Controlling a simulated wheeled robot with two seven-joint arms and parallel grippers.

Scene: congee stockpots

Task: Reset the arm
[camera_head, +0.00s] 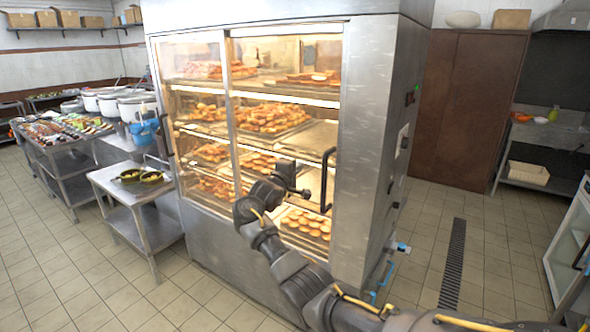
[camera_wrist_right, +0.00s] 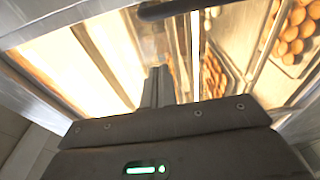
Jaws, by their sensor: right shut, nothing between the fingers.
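My right arm (camera_head: 290,270) reaches in from the lower right of the head view to the front of a steel and glass food warmer. My right gripper (camera_head: 288,178) is at the warmer's front, left of a black door handle (camera_head: 327,180). In the wrist view the gripper's fingers (camera_wrist_right: 157,88) are together with nothing between them, and the bright glass and trays are behind them. I cannot tell whether the gripper touches the warmer. My left arm and gripper are not in view.
The food warmer (camera_head: 365,130) holds several trays of baked food (camera_head: 268,118) and stands close to my arm. A small steel table (camera_head: 140,195) with two dark bowls is at its left. Tiled floor (camera_head: 480,250) is open on the right, before a brown cabinet (camera_head: 465,110).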

